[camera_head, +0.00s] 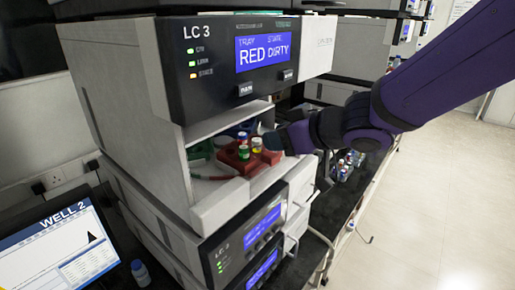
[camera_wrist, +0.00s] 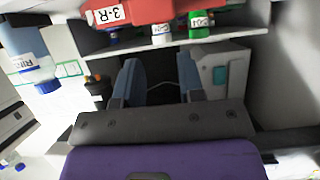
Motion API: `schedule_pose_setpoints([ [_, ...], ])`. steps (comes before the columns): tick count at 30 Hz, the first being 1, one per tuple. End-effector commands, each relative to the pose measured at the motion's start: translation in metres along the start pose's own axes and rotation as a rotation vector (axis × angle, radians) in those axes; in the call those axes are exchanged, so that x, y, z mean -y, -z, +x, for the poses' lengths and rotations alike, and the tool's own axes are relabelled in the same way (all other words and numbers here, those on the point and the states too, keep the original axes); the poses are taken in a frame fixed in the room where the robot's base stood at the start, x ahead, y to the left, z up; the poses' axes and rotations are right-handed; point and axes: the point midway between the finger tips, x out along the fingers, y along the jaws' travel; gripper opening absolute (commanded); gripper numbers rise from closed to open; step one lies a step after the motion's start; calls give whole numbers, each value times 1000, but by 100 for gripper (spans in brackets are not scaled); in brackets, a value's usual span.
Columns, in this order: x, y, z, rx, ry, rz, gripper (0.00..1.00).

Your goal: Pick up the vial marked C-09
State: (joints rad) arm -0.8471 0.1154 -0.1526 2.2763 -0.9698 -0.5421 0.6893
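Several small vials stand on a red tray (camera_head: 270,157) in the open bay of the LC 3 unit. I cannot read C-09 on any vial. My gripper (camera_wrist: 160,70) is open and empty; in the head view its end (camera_head: 274,140) is right of the vials.
A green tray (camera_head: 199,150) lies deeper left in the bay. More vials (camera_head: 347,163) stand beyond my arm. A monitor (camera_head: 65,250) reads WELL 2, with a blue-capped bottle (camera_head: 140,272) beside it.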

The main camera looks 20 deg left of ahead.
Motion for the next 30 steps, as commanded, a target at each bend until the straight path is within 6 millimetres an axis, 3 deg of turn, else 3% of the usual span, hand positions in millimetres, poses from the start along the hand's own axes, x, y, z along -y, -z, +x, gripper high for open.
schedule_pose_setpoints([
  [9,3,-3,39,2,1,0,36],
  [20,3,-3,46,1,0,0,36],
  [24,3,-3,46,1,0,0,8],
  [30,3,-3,45,1,0,0,7],
])
